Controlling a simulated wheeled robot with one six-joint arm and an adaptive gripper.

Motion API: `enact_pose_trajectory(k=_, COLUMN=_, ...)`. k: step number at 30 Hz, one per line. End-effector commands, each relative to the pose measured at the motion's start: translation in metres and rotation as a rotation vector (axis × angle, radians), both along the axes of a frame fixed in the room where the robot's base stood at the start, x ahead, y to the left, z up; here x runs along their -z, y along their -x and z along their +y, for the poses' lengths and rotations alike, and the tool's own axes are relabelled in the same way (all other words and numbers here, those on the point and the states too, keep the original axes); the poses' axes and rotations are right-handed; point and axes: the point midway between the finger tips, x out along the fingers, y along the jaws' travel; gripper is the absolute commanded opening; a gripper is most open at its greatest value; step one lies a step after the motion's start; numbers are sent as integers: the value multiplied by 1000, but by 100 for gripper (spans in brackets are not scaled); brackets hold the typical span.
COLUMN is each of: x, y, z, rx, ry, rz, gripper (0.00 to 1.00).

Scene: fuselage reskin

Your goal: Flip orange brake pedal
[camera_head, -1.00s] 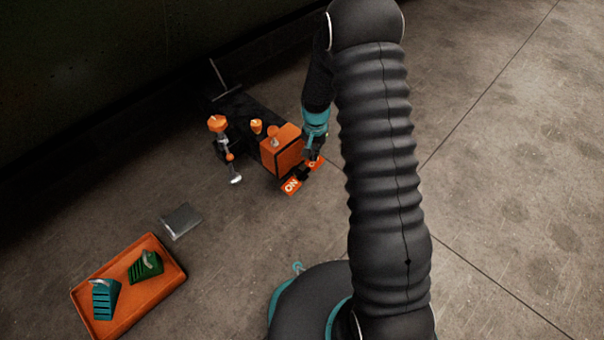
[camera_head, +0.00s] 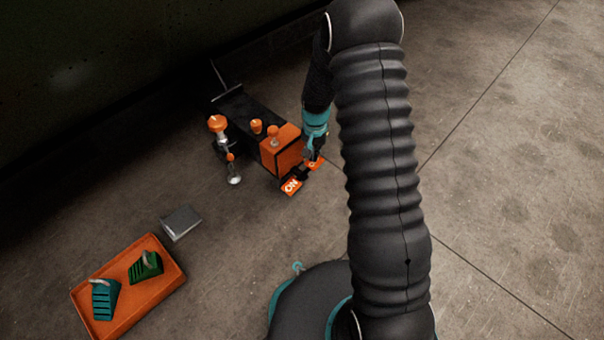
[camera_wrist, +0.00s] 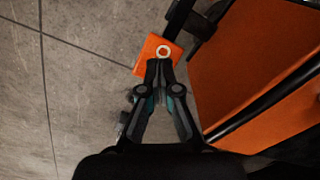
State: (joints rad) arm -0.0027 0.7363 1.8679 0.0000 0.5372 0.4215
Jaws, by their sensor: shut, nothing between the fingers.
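An orange machine (camera_head: 281,153) on a dark frame has two orange pedals at its front. The nearer pedal (camera_head: 291,186) carries the white letters ON. The other pedal (camera_head: 316,164) is partly hidden by my gripper (camera_head: 312,157). In the wrist view, an orange pedal (camera_wrist: 147,57) with a white ring mark lies just beyond the tips of my gripper (camera_wrist: 160,64). The fingertips are together and empty, overlapping the pedal's near edge in the picture. I cannot tell whether they touch it.
The machine's orange side (camera_wrist: 235,65) stands close right of my gripper in the wrist view. An orange tray (camera_head: 150,301) with a teal and a green chock sits lower left, beside a grey metal plate (camera_head: 181,222). The floor to the right is clear.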

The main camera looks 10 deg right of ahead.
Motion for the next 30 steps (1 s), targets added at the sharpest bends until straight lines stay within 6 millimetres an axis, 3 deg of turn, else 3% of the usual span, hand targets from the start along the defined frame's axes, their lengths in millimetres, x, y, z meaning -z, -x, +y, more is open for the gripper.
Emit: enact_pose_trajectory(k=30, x=13, y=0, z=0, rx=0, ry=0, rz=1, gripper=0)
